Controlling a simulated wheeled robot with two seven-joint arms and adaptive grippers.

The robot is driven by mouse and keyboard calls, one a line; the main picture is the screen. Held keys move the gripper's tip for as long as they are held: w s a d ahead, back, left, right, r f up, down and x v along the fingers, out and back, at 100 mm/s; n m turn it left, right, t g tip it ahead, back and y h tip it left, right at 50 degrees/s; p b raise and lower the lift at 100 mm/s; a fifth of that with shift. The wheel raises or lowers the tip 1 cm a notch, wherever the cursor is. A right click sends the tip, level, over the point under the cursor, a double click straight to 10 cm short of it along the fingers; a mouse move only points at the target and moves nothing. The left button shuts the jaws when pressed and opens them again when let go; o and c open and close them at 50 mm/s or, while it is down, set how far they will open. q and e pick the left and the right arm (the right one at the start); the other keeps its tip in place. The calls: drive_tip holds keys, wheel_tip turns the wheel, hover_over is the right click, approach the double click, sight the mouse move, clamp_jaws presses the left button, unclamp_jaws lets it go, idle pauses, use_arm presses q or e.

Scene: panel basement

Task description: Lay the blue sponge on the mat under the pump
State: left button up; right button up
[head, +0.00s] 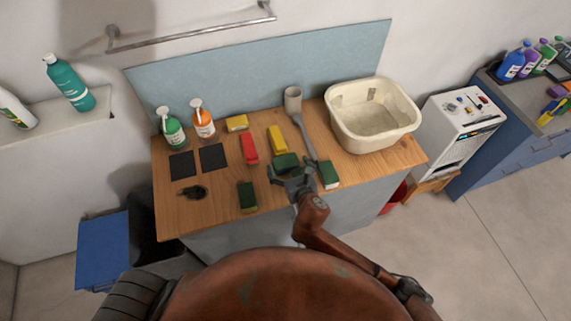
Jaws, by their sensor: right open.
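Two dark square mats lie on the wooden counter, a left mat (181,165) and a right mat (213,158). Behind them stand a green pump bottle (174,131) and an orange pump bottle (203,121). No sponge looks clearly blue in the head view. A dark green sponge (286,162) lies just beyond my right gripper (290,174), which is open over the counter. Whether they touch cannot be told. Other sponges are a red one (249,149), a yellow one (277,139), and green ones (247,197) (328,175). My left gripper is not in view.
A cream basin (374,118) stands at the counter's right end. Another yellow block (237,123) is near the bottles. A small black object (194,192) lies at front left.

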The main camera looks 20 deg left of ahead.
drive_tip(key=shift+w, duration=0.1)
drive_tip(key=c, duration=0.7)
drive_tip(key=shift+c, duration=0.9)
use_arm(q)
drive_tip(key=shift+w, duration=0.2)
use_arm(e)
drive_tip(key=shift+r, duration=0.15)
